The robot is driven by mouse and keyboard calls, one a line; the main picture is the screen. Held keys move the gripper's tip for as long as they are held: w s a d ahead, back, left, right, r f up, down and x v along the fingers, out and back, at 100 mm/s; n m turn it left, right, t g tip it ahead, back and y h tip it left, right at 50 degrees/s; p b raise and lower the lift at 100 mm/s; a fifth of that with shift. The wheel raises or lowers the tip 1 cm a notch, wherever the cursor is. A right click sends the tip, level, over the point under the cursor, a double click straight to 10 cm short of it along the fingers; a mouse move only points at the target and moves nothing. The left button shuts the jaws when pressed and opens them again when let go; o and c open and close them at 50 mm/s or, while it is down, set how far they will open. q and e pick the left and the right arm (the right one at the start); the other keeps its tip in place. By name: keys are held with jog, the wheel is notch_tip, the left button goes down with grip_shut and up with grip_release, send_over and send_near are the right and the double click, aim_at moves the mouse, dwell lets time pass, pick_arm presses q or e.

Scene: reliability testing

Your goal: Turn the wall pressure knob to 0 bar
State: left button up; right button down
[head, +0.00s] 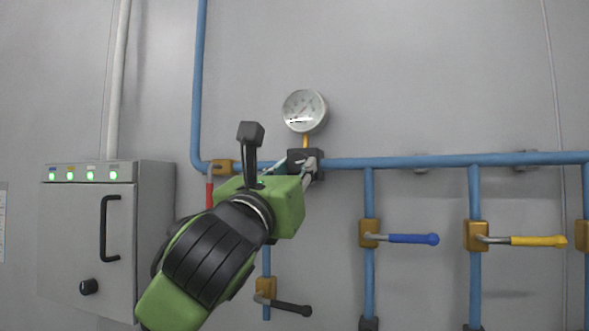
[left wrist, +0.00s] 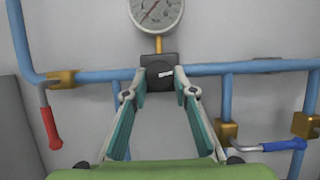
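The dark, square-looking pressure knob (head: 296,156) sits on the blue wall pipe below a round white gauge (head: 304,111). In the left wrist view the knob (left wrist: 159,74) has a white mark on its face, and the gauge (left wrist: 156,10) is cut by the top edge. Its thin needle seems to point lower left; the scale is too small to read. My left gripper (head: 298,166) is at the knob, fingers apart, with one tip at each side in the left wrist view (left wrist: 160,84). I cannot tell whether they touch it. My right gripper is out of view.
A grey cabinet (head: 85,225) with green lights and a black handle stands left. Red (left wrist: 50,128), blue (head: 413,238), yellow (head: 538,241) and black (head: 291,307) valve levers stick out around and below the pipe. The wall above the pipe at right is clear.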

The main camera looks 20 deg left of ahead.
pick_arm(q)
jog(key=shift+n, duration=0.5)
jog(key=n+y, duration=0.2)
jog(key=n, duration=0.1)
jog(key=n+b, duration=0.1)
jog(key=shift+d+y, duration=0.25)
jog(key=shift+y, duration=0.15)
jog(key=n+g+y+b, duration=0.1)
jog(key=n, duration=0.3)
jog(key=n+y+b, duration=0.1)
jog(key=n+y, duration=0.1)
jog(key=n, duration=0.1)
jog(key=shift+d+r+n+g, duration=0.2)
jog(key=shift+n+g, duration=0.2)
jog(key=n, duration=0.2)
jog(key=n+g+y, duration=0.1)
jog(key=n, duration=0.1)
jog(key=shift+d+r+g+b, duration=0.1)
jog(key=shift+g+b, duration=0.2)
jog(key=shift+b, duration=0.05)
jog(key=shift+r+n+g, duration=0.2)
jog(key=shift+n+g, duration=0.5)
jog(key=shift+n, duration=1.2)
jog(key=o, duration=1.1)
